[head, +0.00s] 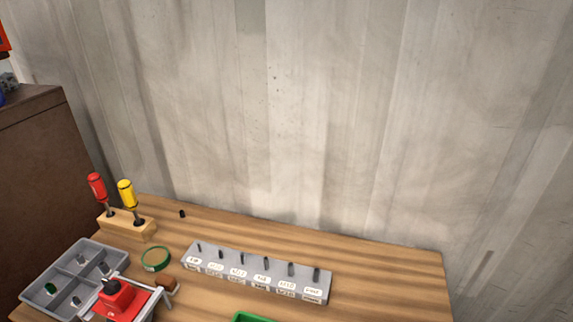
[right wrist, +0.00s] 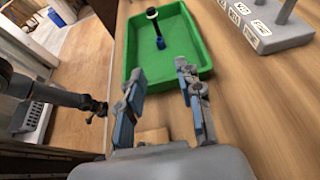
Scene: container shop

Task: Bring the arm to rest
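My right gripper (right wrist: 160,84) shows in the right wrist view with its two blue-padded fingers spread apart. It is open and nothing is between the fingers. It points toward a green tray (right wrist: 194,37), whose near rim lies around the fingertips in the picture. I cannot tell whether they touch. The edge of the green tray (head: 252,316) also shows at the bottom of the head view. The right gripper is out of the head view. No left gripper can be made out in either view.
A dark-topped blue piece (right wrist: 157,32) stands in the tray. The wooden bench (head: 385,275) holds a grey labelled block (head: 262,281), a wooden screwdriver stand (head: 125,225), a compartment tray (head: 92,250), a green ring (head: 156,258) and a red device (head: 122,296). The bench's right part is clear.

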